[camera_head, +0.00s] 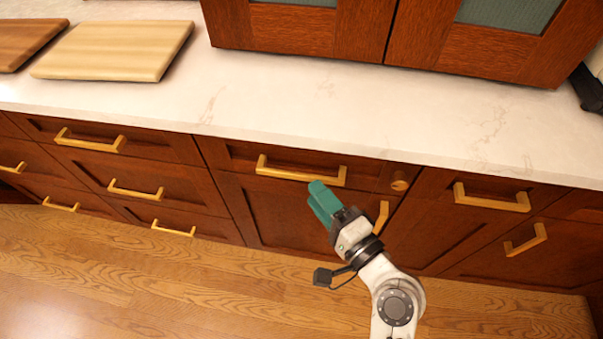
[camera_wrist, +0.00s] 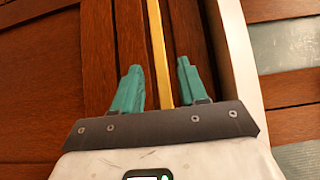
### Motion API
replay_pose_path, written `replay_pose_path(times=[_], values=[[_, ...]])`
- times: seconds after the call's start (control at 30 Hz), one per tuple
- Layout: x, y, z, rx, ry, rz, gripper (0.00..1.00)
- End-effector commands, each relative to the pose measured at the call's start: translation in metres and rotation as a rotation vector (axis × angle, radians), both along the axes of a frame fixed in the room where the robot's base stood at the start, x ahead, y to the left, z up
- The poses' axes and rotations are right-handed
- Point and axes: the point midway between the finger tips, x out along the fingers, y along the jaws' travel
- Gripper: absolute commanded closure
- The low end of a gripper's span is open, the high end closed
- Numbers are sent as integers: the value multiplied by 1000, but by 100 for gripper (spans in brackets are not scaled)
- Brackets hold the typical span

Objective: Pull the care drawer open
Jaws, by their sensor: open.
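A dark red-brown wooden drawer (camera_head: 240,160) sits just below the counter, in front of my gripper, and appears shut. No label shows which drawer is the care drawer. Its straight gold bar handle (camera_head: 300,172) runs across its front. My gripper (camera_head: 320,195) has teal fingers and is just below the handle's right half in the head view. In the wrist view the gold handle (camera_wrist: 157,35) runs between the two spread fingers of my gripper (camera_wrist: 159,67). I cannot tell whether either finger touches it.
A pale stone counter (camera_head: 250,90) overhangs the drawers. Two cutting boards (camera_head: 115,50) lie at its left, and upper cabinets (camera_head: 330,30) stand at the back. The wooden floor (camera_head: 150,290) is clear.

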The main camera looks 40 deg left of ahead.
Motion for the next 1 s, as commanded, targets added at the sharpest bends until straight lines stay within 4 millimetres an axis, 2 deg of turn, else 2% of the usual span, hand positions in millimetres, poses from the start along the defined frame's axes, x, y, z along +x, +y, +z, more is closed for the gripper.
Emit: replay_pose_path(times=[0.03,0.2,0.4,0.8,1.0], values=[[2,11,1,1,-1,5,57],[9,39,1,0,-2,3,57],[14,60,0,-2,-1,2,57],[16,66,0,-2,-1,0,57],[16,66,0,-2,-1,0,77]])
